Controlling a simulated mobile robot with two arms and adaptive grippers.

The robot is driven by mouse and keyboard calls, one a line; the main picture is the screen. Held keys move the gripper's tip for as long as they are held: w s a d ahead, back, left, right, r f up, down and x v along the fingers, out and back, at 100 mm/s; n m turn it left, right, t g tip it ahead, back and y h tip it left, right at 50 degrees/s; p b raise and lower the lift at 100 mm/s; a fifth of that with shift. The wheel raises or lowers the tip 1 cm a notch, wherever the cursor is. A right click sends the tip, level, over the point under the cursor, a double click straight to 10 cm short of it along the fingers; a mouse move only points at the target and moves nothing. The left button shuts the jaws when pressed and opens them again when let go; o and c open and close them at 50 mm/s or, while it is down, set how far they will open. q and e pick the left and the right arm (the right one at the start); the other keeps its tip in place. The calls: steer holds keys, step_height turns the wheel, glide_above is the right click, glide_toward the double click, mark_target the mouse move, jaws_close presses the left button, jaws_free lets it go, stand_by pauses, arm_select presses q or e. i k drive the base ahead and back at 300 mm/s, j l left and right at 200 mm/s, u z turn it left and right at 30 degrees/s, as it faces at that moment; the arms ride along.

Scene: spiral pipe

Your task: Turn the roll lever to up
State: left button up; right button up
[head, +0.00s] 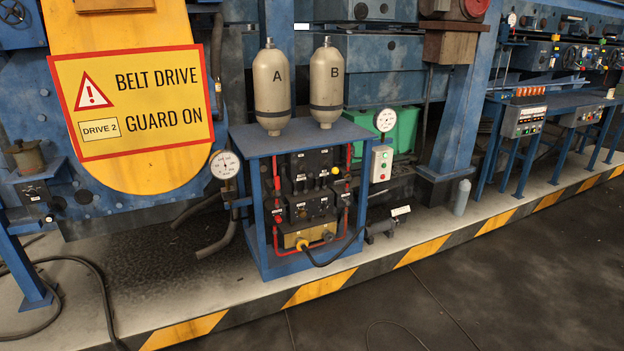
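I cannot make out a roll lever for certain in the head view. A grey control box (524,121) with small buttons is on the front of a blue bench at the right, and a second control box (582,116) is further right. Their details are too small to tell whether either has the lever. Neither of my grippers is in view.
A blue stand (255,145) carries two beige bottles, A (271,88) and B (326,85), with black units and red pipes below. A yellow belt guard sign (140,103) is at the left. A black-and-yellow striped edge (320,288) borders the platform. The dark floor (500,300) at front right is mostly clear.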

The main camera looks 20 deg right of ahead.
mark_target(311, 174)
steer(key=i+l, duration=0.8)
steer(key=i+u, duration=0.05)
steer(key=i, duration=0.05)
